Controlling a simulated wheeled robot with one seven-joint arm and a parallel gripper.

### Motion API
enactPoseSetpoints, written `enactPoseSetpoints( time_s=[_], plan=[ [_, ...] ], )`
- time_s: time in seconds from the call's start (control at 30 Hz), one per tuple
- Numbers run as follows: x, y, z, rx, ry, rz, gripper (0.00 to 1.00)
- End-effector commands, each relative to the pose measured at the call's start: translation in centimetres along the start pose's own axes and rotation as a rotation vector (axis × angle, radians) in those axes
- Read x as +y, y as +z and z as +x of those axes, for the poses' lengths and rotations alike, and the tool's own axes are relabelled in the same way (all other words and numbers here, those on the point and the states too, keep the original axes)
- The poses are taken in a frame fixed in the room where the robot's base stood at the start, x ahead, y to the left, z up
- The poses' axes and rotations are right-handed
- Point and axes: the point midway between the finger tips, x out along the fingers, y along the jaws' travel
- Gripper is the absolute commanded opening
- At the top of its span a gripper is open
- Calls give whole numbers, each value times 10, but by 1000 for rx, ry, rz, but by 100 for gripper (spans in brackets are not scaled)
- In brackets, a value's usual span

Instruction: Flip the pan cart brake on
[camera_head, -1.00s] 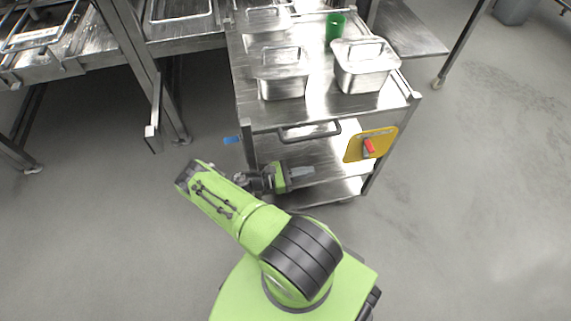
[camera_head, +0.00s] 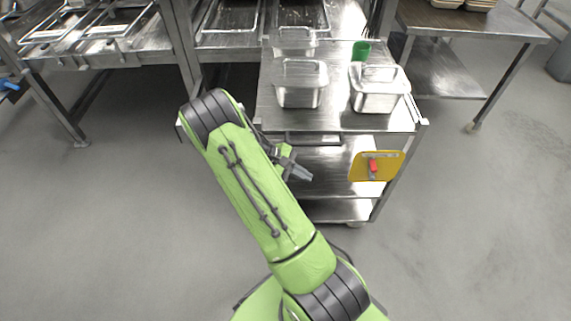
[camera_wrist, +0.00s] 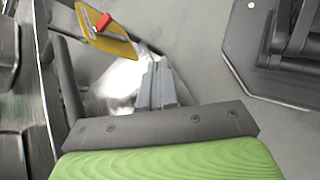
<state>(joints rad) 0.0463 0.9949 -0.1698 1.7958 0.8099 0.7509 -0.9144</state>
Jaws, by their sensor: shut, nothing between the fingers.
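The pan cart (camera_head: 335,120) is a steel trolley in front of me. Its brake is a small red lever (camera_head: 373,166) on a yellow plate (camera_head: 390,172) at the cart's front right. The lever (camera_wrist: 104,21) and plate (camera_wrist: 112,44) also show at the upper left of the wrist view. My gripper (camera_head: 303,174) is shut and empty, in front of the cart's left-middle, left of the plate and apart from it. Its closed fingers (camera_wrist: 158,75) point up in the wrist view, below and right of the plate.
A front handle (camera_head: 313,140) is close above my gripper. A steel counter (camera_head: 230,48) is behind left, a table (camera_head: 475,30) behind right. The floor right of the cart is clear.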

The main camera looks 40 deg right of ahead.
Motion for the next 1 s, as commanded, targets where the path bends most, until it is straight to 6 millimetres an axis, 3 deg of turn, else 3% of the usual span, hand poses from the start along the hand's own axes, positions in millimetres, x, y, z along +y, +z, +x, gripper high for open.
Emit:
enactPoseSetpoints(
  time_s=[0.2, 0.53, 0.7, 1.0],
  plan=[
    [0, 16, -43, 149, -57, 88, 0],
    [-7, 45, -98, 349, -139, 192, 0],
    [-11, 55, -112, 401, -163, 215, 0],
    [-11, 56, -114, 409, -167, 220, 0]
  ],
)
